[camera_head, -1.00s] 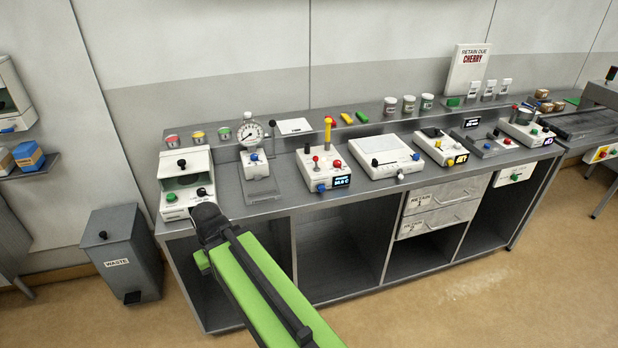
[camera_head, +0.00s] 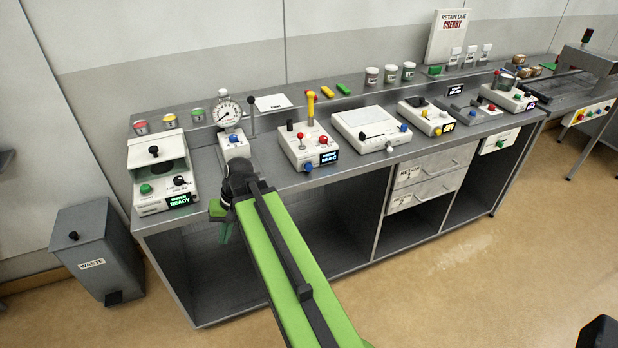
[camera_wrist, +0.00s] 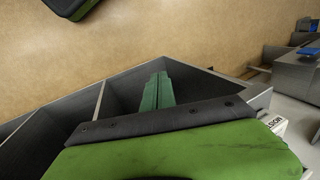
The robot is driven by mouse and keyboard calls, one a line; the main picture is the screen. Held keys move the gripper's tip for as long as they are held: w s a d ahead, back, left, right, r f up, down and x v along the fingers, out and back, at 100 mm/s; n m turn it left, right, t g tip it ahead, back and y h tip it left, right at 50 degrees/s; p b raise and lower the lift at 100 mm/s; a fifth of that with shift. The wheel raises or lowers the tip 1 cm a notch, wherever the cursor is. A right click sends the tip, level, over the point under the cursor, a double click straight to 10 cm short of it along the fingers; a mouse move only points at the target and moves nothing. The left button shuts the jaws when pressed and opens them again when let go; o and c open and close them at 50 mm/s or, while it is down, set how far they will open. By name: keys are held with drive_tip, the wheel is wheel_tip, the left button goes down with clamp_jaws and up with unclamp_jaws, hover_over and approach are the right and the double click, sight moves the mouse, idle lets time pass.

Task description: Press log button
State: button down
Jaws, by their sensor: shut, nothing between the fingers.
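No label reading "log" is legible, so I cannot tell which button it is. A white hooded device (camera_head: 160,160) at the bench's left end has a green button (camera_head: 145,189), a black knob and a lit READY display (camera_head: 179,200). Right of it stands a dial gauge unit (camera_head: 230,125) with a blue button (camera_head: 232,137). A white box (camera_head: 308,146) further right has red and blue knobs. My gripper (camera_head: 226,232) is below the bench's front edge, between the hooded device and the gauge. In the wrist view its green fingers (camera_wrist: 157,92) are together and empty.
A grey waste bin (camera_head: 92,250) stands left of the bench (camera_head: 350,185). Open compartments lie under the bench top, with drawers (camera_head: 430,180) right of middle. More devices line the top to the right. The floor in front is clear.

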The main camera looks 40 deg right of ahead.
sight(316, 179)
drive_tip(key=s+d+f+m+t+y+b, duration=0.15)
drive_tip(key=d+m+t+b, duration=0.45)
drive_tip(key=d, duration=1.3)
drive_tip(key=s+d+r+m+t+b, duration=0.1)
drive_tip(key=s+d+r+m+t, duration=0.1)
drive_tip(key=d, duration=0.5)
drive_tip(key=s+d+r+m+t+h+b, duration=0.1)
drive_tip(key=s+d+m+t, duration=0.1)
drive_tip(key=s+d+m, duration=0.2)
drive_tip(key=s+d, duration=0.2)
drive_tip(key=d, duration=0.2)
drive_tip(key=shift+d+r+m+t, duration=0.25)
drive_tip(key=shift+r+m+t, duration=0.1)
drive_tip(key=shift+m+t, duration=0.05)
drive_tip(key=shift+w, duration=0.1)
drive_tip(key=shift+w+d, duration=0.55)
drive_tip(key=shift+w, duration=0.8)
drive_tip(key=shift+w+d, duration=0.5)
drive_tip(key=shift+w, duration=0.85)
drive_tip(key=shift+w+d, duration=0.55)
drive_tip(key=shift+w, duration=0.8)
drive_tip(key=shift+d, duration=0.1)
drive_tip(key=shift+w+d, duration=0.1)
drive_tip(key=shift+w, duration=0.15)
